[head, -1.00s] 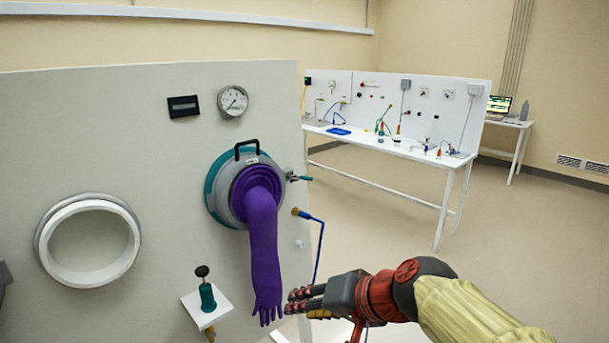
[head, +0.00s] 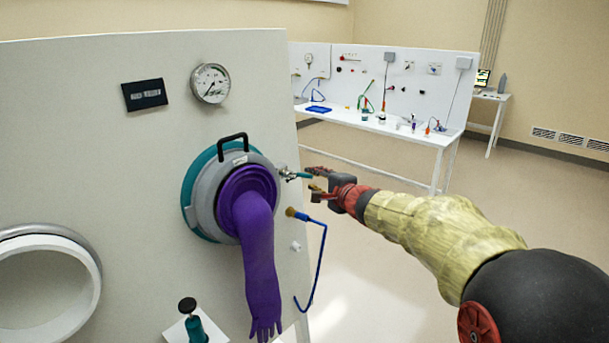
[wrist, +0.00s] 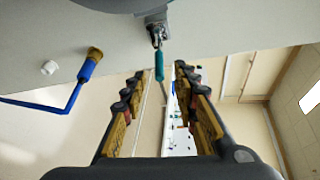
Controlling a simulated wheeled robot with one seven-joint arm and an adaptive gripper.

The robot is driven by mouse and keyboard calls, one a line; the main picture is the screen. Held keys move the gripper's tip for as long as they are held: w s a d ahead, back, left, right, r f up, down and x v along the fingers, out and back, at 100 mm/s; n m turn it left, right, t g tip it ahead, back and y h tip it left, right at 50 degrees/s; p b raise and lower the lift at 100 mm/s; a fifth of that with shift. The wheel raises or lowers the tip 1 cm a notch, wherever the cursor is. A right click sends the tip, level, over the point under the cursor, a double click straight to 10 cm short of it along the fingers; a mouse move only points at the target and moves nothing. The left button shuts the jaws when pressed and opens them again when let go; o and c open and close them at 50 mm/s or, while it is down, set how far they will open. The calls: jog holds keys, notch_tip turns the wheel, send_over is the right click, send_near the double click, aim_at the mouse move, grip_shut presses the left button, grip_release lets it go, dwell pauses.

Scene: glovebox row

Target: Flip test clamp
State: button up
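The test clamp (head: 290,174) is a small metal toggle clamp with a teal handle, on the right side of the glove port ring (head: 196,190). Its handle sticks out to the right from the panel. In the wrist view the clamp (wrist: 159,62) is at top centre, its teal handle pointing down toward my palm. My gripper (head: 312,181) is open at the handle's outer end. In the wrist view my gripper (wrist: 156,76) has one finger on each side of the handle's line, with gaps visible on both sides. It holds nothing.
A purple glove (head: 258,255) hangs from the port. A blue bent tube with a brass end (head: 321,250) sits just below the clamp, near my gripper. A gauge (head: 210,83) is above. Open floor lies to the right, with a white bench (head: 400,130) behind.

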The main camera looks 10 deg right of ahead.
aim_at(308, 177)
jog(key=shift+x, duration=3.15)
jog(key=shift+c, duration=0.5)
jog(key=shift+f, duration=0.1)
grip_shut()
